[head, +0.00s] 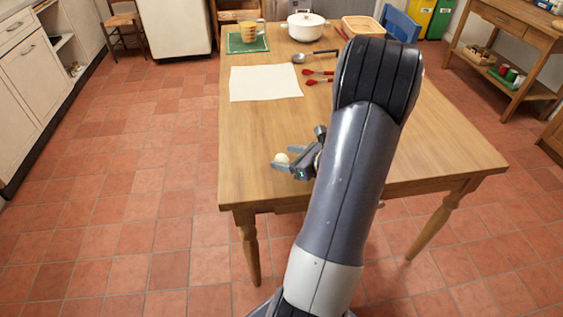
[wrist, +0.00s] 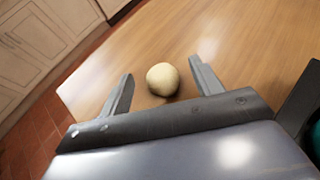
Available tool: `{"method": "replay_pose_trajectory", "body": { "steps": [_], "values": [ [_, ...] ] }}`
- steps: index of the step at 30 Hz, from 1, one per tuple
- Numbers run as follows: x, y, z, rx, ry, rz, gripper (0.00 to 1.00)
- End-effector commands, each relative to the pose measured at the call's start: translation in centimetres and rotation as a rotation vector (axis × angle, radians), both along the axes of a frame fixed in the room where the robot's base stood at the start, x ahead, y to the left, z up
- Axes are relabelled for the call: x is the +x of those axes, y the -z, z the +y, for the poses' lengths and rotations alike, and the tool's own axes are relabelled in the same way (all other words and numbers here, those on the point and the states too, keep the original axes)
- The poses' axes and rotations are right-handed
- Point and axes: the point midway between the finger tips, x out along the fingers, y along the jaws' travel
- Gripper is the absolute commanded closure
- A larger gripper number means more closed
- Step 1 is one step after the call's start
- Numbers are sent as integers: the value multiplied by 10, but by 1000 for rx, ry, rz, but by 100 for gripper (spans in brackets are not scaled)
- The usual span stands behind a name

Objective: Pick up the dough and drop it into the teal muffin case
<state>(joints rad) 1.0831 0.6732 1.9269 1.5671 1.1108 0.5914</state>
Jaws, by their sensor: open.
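The dough (head: 282,157) is a small pale ball on the wooden table near its front left edge. In the wrist view the dough (wrist: 163,79) lies between the two fingers. My gripper (head: 284,160) is open around it, with one finger on each side. In the wrist view my gripper (wrist: 161,68) shows a gap between each finger and the dough. A teal thing (wrist: 316,138) is cut off at the right edge of the wrist view; I cannot tell if it is the muffin case. No muffin case shows in the head view, where my arm hides part of the table.
The table (head: 255,130) holds a white sheet (head: 264,82), red-tipped utensils (head: 318,73), a ladle (head: 312,56), a mug (head: 249,32) on a green mat (head: 236,45), a white pot (head: 306,24) and a wooden tray (head: 362,24). The table's left front is clear around the dough.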

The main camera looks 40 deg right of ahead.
Motion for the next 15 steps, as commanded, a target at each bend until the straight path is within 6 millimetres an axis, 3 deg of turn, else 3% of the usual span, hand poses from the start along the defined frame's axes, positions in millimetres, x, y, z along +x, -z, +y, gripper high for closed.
{"method": "replay_pose_trajectory", "body": {
  "steps": [10, 15],
  "values": [
    [7, 3, 2, -1, 1, 1, 39],
    [7, 3, 2, -1, 1, 1, 53]
  ]
}}
